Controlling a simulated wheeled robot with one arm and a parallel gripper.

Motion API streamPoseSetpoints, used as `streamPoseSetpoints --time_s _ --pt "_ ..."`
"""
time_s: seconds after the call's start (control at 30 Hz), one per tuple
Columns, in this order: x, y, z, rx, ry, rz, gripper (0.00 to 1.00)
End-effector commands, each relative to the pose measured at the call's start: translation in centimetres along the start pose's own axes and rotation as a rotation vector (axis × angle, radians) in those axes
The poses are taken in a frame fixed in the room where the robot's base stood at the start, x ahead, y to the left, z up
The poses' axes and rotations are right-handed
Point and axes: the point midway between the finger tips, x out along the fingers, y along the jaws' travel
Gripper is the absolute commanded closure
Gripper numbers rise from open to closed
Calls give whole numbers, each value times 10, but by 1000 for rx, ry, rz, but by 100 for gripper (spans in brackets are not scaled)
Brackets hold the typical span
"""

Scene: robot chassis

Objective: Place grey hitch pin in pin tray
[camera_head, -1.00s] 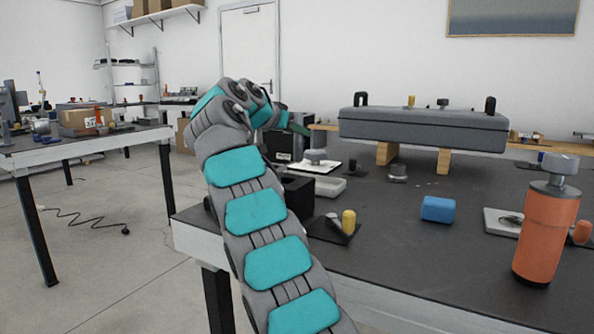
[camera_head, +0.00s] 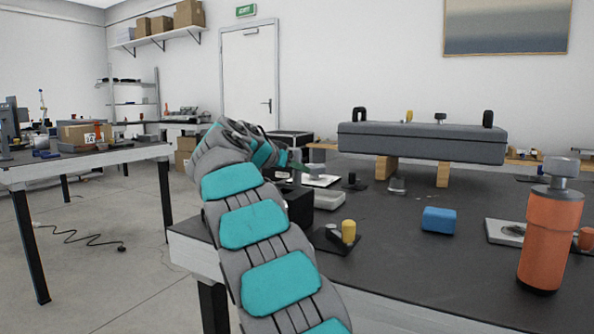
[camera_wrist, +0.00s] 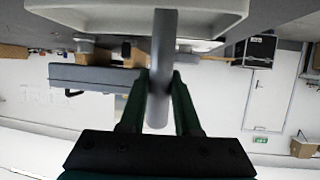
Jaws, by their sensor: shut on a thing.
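In the wrist view the grey hitch pin (camera_wrist: 161,60) is a plain grey cylinder between the two green fingers of my gripper (camera_wrist: 160,85), which are shut on it. One end points toward a pale, rimmed tray (camera_wrist: 85,18) at the top of that view. In the head view my gripper (camera_head: 301,165) is over the table's left part, and the held pin is hard to make out there. A light grey tray (camera_head: 329,200), likely the pin tray, lies just below and right of it, partly hidden by a black block. I cannot tell whether pin and tray touch.
A black block (camera_head: 299,206) stands beside my arm. A yellow peg (camera_head: 348,231) on a dark plate, a blue block (camera_head: 439,220) and an orange cylinder (camera_head: 550,240) are nearer. A long grey case (camera_head: 422,145) rests on wooden blocks behind.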

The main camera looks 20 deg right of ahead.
Motion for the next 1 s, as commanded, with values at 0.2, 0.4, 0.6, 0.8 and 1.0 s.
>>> streamPoseSetpoints --time_s 0.2,0.4,0.6,0.8,1.0 --pt "0 0 -1 0 1 0 100" --pt "1 0 3 1 1 0 68" --pt "1 0 2 0 0 0 45" --pt "1 0 2 0 0 1 39" --pt "0 0 0 0 0 0 39"
